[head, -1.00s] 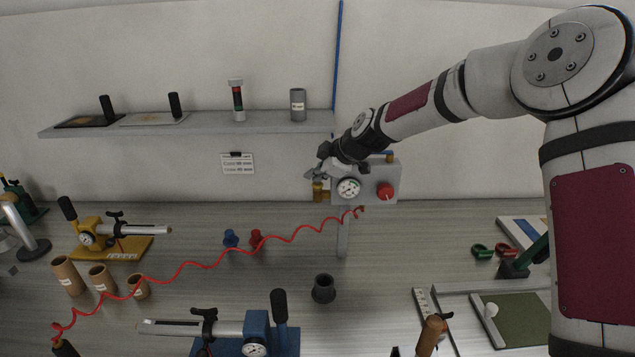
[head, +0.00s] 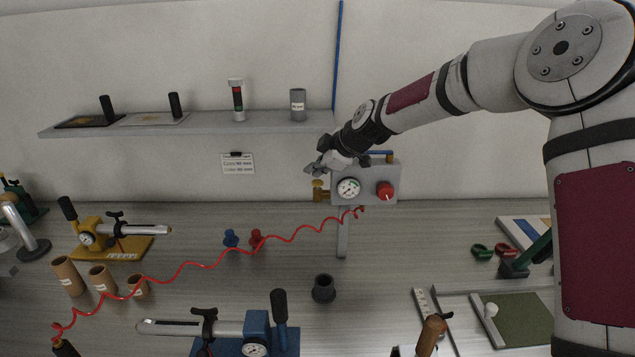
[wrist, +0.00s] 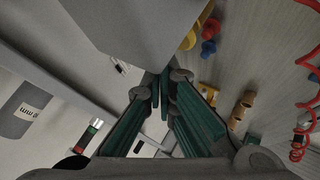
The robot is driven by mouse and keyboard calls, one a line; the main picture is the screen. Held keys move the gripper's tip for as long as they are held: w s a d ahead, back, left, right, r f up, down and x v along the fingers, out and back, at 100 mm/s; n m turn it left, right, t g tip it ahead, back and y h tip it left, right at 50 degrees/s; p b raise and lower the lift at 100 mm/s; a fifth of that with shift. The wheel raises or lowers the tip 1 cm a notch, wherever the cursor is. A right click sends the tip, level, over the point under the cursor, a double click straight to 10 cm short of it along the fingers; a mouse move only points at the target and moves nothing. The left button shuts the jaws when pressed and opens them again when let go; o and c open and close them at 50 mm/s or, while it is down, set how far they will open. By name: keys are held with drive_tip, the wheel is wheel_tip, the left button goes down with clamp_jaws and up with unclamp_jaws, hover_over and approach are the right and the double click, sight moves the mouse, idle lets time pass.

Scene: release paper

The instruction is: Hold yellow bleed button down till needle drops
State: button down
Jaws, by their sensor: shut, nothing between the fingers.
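The grey regulator box (head: 372,172) stands on a post at the back wall. It carries a round white gauge (head: 348,188) and a red knob (head: 386,190). The gauge needle is too small to read surely. The yellow bleed button (head: 318,184) sits on a brass fitting (head: 321,197) at the box's left side. My gripper (head: 311,169) is shut and empty, just above the button, with a small gap apparent. In the wrist view my gripper's fingers (wrist: 162,84) are together beside the grey box (wrist: 143,28), and yellow parts (wrist: 197,27) show past the box.
A red coiled hose (head: 205,264) runs from below the box to the lower left. A shelf (head: 215,124) with a grey cylinder (head: 298,105) is on the wall to the left.

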sight(316, 184)
drive_tip(key=shift+r, duration=0.15)
drive_tip(key=shift+r, duration=2.45)
drive_tip(key=shift+s+r, duration=0.2)
drive_tip(key=shift+s, duration=0.15)
drive_tip(key=s+d+r+m+h, duration=0.2)
drive_tip(key=s+d+r+m, duration=0.15)
drive_tip(key=s, duration=0.55)
drive_tip(key=s+d+r+m+h, duration=0.2)
drive_tip(key=s+d+m, duration=0.15)
drive_tip(key=s, duration=0.45)
drive_tip(key=s+d+r+m+h, duration=0.1)
drive_tip(key=s+d+r+m, duration=0.2)
drive_tip(key=s, duration=0.6)
drive_tip(key=s+d+f+m, duration=0.1)
drive_tip(key=s+d+m, duration=0.1)
drive_tip(key=s, duration=0.4)
drive_tip(key=s+d+f+m, duration=0.1)
drive_tip(key=s+d+m, duration=0.2)
drive_tip(key=s, duration=0.4)
drive_tip(key=s+d+f+m+g+h, duration=0.1)
drive_tip(key=s+d+m, duration=0.1)
drive_tip(key=s, duration=0.4)
drive_tip(key=shift+s+d, duration=0.25)
drive_tip(key=shift+d, duration=0.5)
